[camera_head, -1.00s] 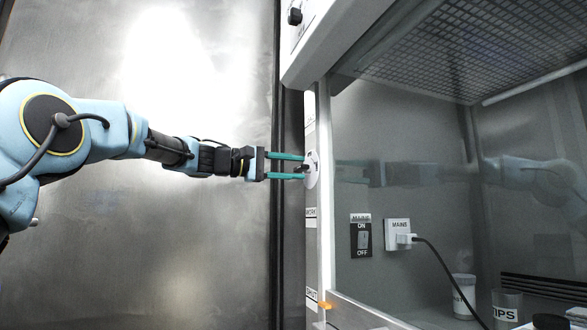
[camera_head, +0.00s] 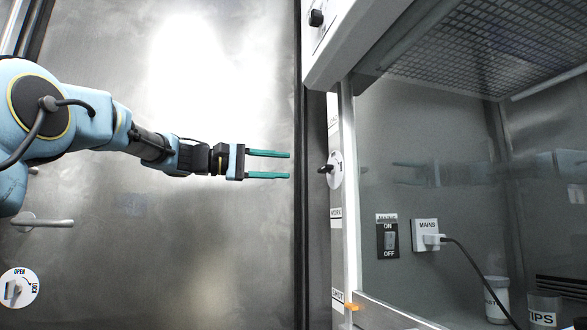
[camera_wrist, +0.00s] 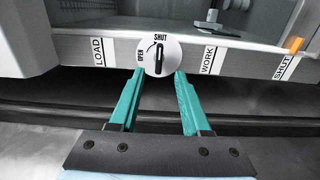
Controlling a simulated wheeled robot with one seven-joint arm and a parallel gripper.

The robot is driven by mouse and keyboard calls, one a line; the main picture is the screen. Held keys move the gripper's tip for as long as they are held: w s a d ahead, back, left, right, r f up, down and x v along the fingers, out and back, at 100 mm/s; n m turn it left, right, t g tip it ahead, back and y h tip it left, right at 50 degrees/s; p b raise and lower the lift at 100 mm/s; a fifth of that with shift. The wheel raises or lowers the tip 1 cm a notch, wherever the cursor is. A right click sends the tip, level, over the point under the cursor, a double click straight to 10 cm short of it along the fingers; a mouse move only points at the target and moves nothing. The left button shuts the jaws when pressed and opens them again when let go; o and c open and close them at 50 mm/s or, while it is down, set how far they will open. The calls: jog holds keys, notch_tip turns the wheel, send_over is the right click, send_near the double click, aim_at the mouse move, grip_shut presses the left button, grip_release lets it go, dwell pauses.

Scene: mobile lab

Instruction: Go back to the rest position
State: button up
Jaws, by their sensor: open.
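My gripper (camera_head: 290,165) is open and empty, with two teal fingers pointing right in the head view. A clear gap lies between its fingertips and the round white dial (camera_head: 335,170) on the cabinet's front post. In the wrist view the fingers of my gripper (camera_wrist: 158,75) stand apart below the dial (camera_wrist: 158,55). The dial is marked OPEN and SHUT, and its black knob stands upright, in line with SHUT.
The glass-fronted cabinet (camera_head: 349,220) fills the right side, with LOAD, WORK and SHUT labels and an orange marker (camera_head: 351,307). Inside are a mains switch (camera_head: 388,240), a plug and containers. A metal door (camera_head: 200,250) stands behind my arm, with a handle (camera_head: 42,222) and lock dial (camera_head: 18,288).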

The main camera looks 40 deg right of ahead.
jog(key=shift+w+a, duration=0.1)
jog(key=shift+a, duration=0.15)
dwell(0.3)
jog(key=w+a+f+n+t+y, duration=0.1)
jog(key=w+a+f+t+y, duration=0.3)
jog(key=f, duration=0.6)
jog(key=w+a+f+n+t+y, duration=0.1)
jog(key=a+f+n, duration=0.1)
jog(key=a+f, duration=0.65)
jog(key=w+a+f+n+t+y, duration=0.1)
jog(key=w+a+f+t+y, duration=0.15)
jog(key=f, duration=1.05)
jog(key=s+a+f+y, duration=0.35)
jog(key=a+f, duration=0.25)
jog(key=a, duration=0.4)
jog(key=s+a+f+y, duration=0.2)
jog(key=s+a+f, duration=0.2)
jog(key=a+f, duration=0.45)
jog(key=s+a+f+y, duration=0.3)
jog(key=s+a+f, duration=0.15)
jog(key=a, duration=0.75)
notch_tip(320, 180, up, 26)
jog(key=a+p, duration=0.1)
jog(key=p, duration=2.6)
jog(key=shift+s+r+m+y, duration=0.15)
jog(key=shift+s+m+y, duration=0.15)
jog(key=shift+m, duration=0.1)
